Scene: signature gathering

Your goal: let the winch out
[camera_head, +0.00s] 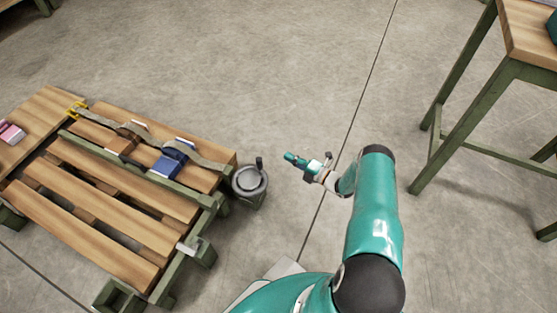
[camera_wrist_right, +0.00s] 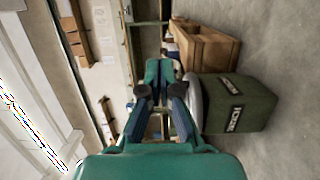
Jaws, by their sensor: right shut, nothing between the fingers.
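The winch (camera_head: 249,180) is a round grey drum with a short dark crank handle (camera_head: 259,162) standing up at its upper edge. It sits at the right end of a slatted pallet (camera_head: 100,222). A strap (camera_head: 208,161) runs from the winch side across the pallet to a yellow hook (camera_head: 75,109). My right gripper (camera_head: 291,157) is right of the winch, apart from the handle, with its tip pointing left. In the right wrist view its fingers (camera_wrist_right: 160,68) are together and empty. A pale round edge (camera_wrist_right: 192,98) shows behind them, partly hidden. My left gripper is out of view.
A blue box (camera_head: 167,165) and brown pieces lie on the pallet by the strap. A pink item (camera_head: 11,132) is at far left. A green-legged table (camera_head: 527,35) stands at upper right. The wrist view shows a dark green box (camera_wrist_right: 240,104) and wooden crate (camera_wrist_right: 207,48). Floor between is clear.

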